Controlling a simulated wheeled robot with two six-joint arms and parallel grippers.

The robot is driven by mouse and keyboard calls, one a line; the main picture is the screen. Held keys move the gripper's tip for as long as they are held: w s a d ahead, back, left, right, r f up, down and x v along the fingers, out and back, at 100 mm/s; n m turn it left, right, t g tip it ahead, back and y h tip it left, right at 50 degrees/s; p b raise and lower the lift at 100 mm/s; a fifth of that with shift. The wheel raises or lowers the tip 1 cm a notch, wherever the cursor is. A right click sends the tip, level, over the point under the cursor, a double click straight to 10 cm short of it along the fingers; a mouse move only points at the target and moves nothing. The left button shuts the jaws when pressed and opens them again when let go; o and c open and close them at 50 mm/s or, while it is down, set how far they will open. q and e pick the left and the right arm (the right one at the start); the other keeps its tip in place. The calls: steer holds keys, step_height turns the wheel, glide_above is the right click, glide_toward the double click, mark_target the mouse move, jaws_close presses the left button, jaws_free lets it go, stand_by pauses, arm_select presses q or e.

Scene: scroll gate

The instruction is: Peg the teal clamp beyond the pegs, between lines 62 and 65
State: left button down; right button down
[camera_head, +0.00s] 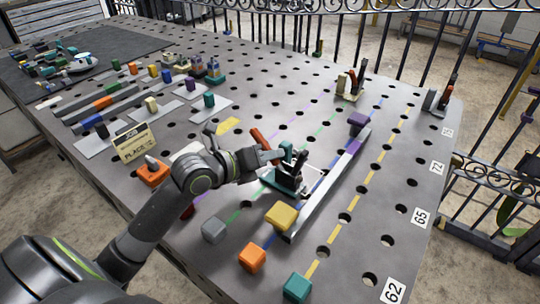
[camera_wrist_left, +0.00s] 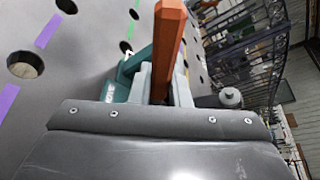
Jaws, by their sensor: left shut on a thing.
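The line tags 62 (camera_head: 393,291) and 65 (camera_head: 420,217) lie on the table's right edge. I cannot make out which parts are the pegs. My right gripper is not in view.
A long metal bar (camera_head: 325,187) lies just right of the clamp, with a yellow block (camera_head: 281,216) and a purple block (camera_head: 357,120) near its ends. Orange (camera_head: 252,258) and teal (camera_head: 297,287) blocks stand in front. Two other clamps (camera_head: 350,84) (camera_head: 438,99) stand farther back.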

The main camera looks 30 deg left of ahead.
arm_select(q)
steer(key=c, duration=1.3)
jaws_free()
steer(key=shift+f, duration=0.25)
steer(key=p+v, duration=0.8)
steer(key=v, duration=0.9)
steer(key=shift+s, duration=0.25)
steer(key=shift+a+r, duration=0.1)
